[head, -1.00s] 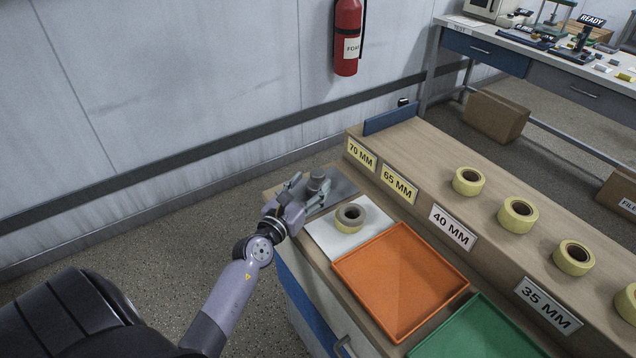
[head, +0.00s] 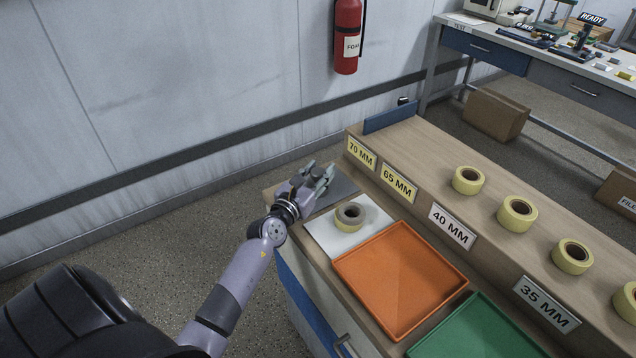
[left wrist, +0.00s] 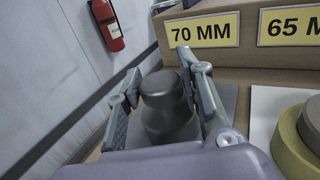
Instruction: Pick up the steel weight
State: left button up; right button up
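The steel weight (left wrist: 163,105) is a grey, knobbed cylinder standing upright on a dark grey plate (head: 341,187) at the far left end of the bench. My left gripper (head: 321,175) is over that plate; in the head view its fingers largely hide the weight. In the left wrist view, the open fingers of the left gripper (left wrist: 160,85) stand on both sides of the weight. Firm contact on both sides is not visible. My right gripper is not in view.
A tape roll (head: 350,215) sits on a white sheet (head: 325,237) just right of the plate. An orange tray (head: 400,285) and a green tray (head: 475,335) are nearer. A raised wooden shelf (head: 420,165) with size labels and several yellow rolls borders the plate behind.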

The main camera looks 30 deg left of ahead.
pick_arm(q)
grip_shut()
dwell(0.4)
jog(key=shift+r, duration=0.15)
